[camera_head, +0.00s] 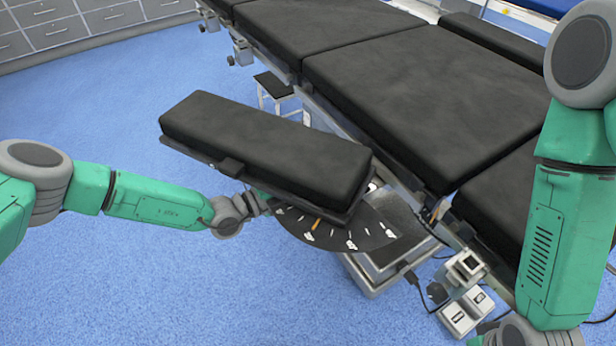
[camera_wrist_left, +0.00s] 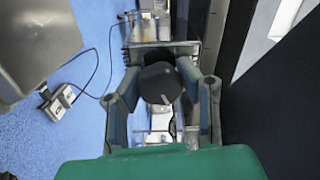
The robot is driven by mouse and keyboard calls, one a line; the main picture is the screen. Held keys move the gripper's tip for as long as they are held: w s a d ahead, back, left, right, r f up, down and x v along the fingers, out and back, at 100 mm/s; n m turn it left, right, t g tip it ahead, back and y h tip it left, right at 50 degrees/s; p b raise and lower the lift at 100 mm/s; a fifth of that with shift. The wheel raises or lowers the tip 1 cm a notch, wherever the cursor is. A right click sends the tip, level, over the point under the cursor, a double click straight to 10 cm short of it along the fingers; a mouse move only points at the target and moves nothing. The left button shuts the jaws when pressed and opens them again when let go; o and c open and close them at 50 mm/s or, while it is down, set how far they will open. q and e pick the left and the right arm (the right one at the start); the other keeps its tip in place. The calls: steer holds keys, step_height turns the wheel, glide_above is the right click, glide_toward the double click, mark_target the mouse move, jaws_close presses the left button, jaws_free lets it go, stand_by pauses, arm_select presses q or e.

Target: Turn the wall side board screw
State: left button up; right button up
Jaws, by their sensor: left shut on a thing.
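The side board (camera_head: 262,145) is a black padded board beside the operating table, sticking out toward the left. My left gripper (camera_head: 262,203) reaches under its near edge, where the board hides the fingertips in the head view. In the left wrist view, a dark round screw knob (camera_wrist_left: 160,84) sits between the two fingers of my left gripper (camera_wrist_left: 160,68), which is shut on it. My right arm comes down along the right side of the head view; its gripper is outside the picture.
The operating table (camera_head: 420,85) with black pads fills the upper right. A dark fan-shaped tray (camera_head: 335,236) with small instruments lies below the side board. A foot pedal (camera_head: 467,310) with cables is on the floor. Blue floor (camera_head: 110,270) is free at left.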

arm_select(q)
steer(key=shift+s+a+f+m, duration=0.2)
steer(key=shift+a+f+m, duration=0.1)
steer(key=shift+f, duration=0.15)
steer(key=o, duration=1.2)
steer(key=shift+a, duration=0.1)
steer(key=shift+a+r, duration=0.1)
steer(key=shift+r, duration=0.15)
steer(key=v, duration=1.2)
steer(key=shift+f, duration=0.1)
